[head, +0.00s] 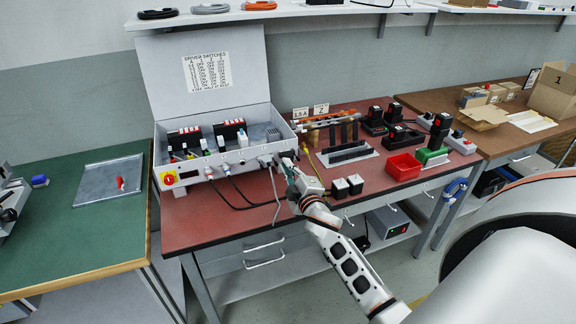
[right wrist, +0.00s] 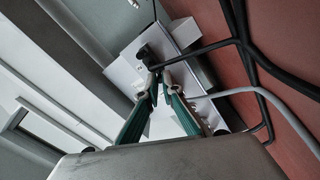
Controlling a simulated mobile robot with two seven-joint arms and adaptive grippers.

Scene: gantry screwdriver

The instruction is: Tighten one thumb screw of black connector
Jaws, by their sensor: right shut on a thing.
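The black connector (right wrist: 147,54) shows in the right wrist view against the light front of the control box, just beyond my fingertips. My right gripper (head: 289,168) is at the right end of the control box (head: 228,168) front in the head view. Its teal fingers (right wrist: 160,76) converge and are shut on a small part at the black connector. The fingertips hide most of that part, and the thumb screws are too small to make out. My left gripper is not in view.
A grey connector (head: 265,160) sits left of my gripper. Black and grey cables (right wrist: 255,92) hang in front of the box and pass close to my gripper.

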